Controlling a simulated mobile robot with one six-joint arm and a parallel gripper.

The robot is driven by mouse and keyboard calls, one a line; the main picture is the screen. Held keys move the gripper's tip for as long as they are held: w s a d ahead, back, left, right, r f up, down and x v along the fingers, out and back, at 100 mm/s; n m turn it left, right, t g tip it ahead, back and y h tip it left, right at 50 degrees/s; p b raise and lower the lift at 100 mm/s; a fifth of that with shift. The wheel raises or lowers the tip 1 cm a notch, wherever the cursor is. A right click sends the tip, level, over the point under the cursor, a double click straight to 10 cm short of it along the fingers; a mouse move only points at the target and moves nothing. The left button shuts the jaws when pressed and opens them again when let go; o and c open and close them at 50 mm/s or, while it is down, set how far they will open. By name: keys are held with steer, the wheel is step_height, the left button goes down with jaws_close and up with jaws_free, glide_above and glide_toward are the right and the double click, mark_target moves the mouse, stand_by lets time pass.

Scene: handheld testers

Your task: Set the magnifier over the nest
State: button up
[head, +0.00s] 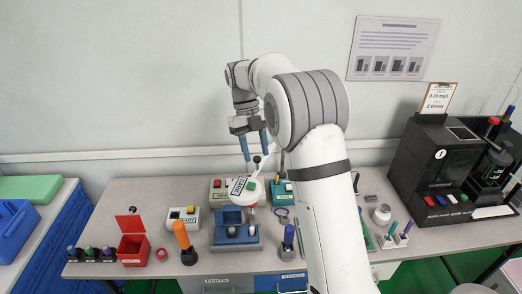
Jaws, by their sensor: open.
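A white box with a yellow button (190,211), an orange-handled tool (182,240) and a red bin (132,247) stand left. A dark blue tool (288,240) stands right of the fixture. A black machine (432,165) stands far right. My arm hides part of the table.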

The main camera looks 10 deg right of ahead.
steer(key=v, duration=0.7)
steer(key=shift+r, duration=0.1)
